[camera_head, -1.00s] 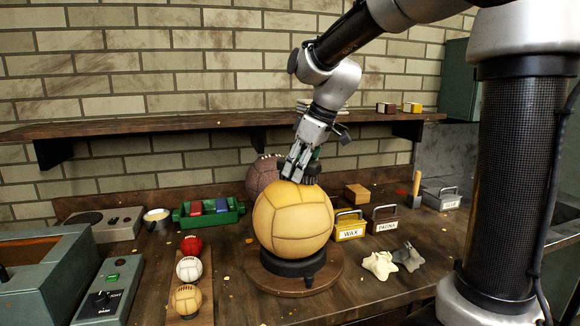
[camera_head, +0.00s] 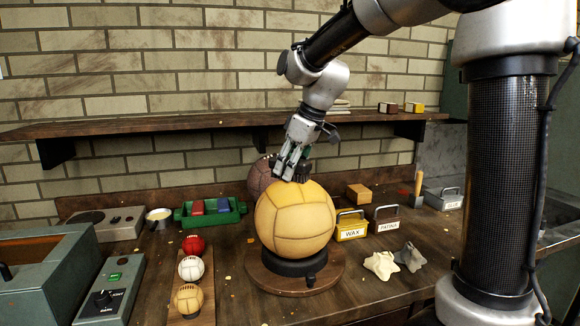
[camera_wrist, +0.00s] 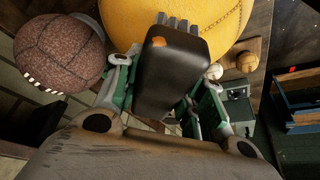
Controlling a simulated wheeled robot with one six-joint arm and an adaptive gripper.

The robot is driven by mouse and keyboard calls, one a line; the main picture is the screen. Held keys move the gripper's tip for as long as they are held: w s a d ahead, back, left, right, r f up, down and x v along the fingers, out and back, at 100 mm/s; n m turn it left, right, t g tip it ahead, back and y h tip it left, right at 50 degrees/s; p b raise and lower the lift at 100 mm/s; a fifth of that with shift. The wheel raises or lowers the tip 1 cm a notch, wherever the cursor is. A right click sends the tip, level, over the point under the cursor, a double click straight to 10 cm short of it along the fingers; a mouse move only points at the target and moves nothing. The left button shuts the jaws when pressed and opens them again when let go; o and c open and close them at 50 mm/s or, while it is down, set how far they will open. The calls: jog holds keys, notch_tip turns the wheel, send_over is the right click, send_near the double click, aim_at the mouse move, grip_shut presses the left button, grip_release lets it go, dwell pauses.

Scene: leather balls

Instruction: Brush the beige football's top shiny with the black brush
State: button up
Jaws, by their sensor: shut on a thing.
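The beige football (camera_head: 295,222), yellowish with seams, sits on a black ring on a round wooden base (camera_head: 262,282). Its top shows no clear shine that I can make out. My gripper (camera_head: 290,172) is just above the ball's top, slightly left of its middle. It is shut on the black brush (camera_wrist: 170,72), which fills the space between the fingers in the wrist view. The brush's grey bristles (camera_wrist: 178,22) point to the football (camera_wrist: 225,15); whether they touch it I cannot tell.
A brown ball (camera_head: 262,177) stands close behind the football. The WAX box (camera_head: 350,232) and PATINA box (camera_head: 386,222) stand to the right, with two cloths (camera_head: 381,264) in front. Small balls (camera_head: 189,267) line a board at left. A green tray (camera_head: 211,221) is behind them.

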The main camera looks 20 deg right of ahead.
aim_at(307, 162)
jog(key=s+d, duration=0.2)
jog(key=s, duration=0.1)
jog(key=shift+d, duration=0.4)
jog(key=shift+w+a, duration=1.75)
jog(key=shift+w, duration=0.1)
jog(key=shift+s+d, duration=1.75)
jog(key=shift+s, duration=0.05)
jog(key=shift+w+a, duration=0.9)
jog(key=shift+r, duration=3.45)
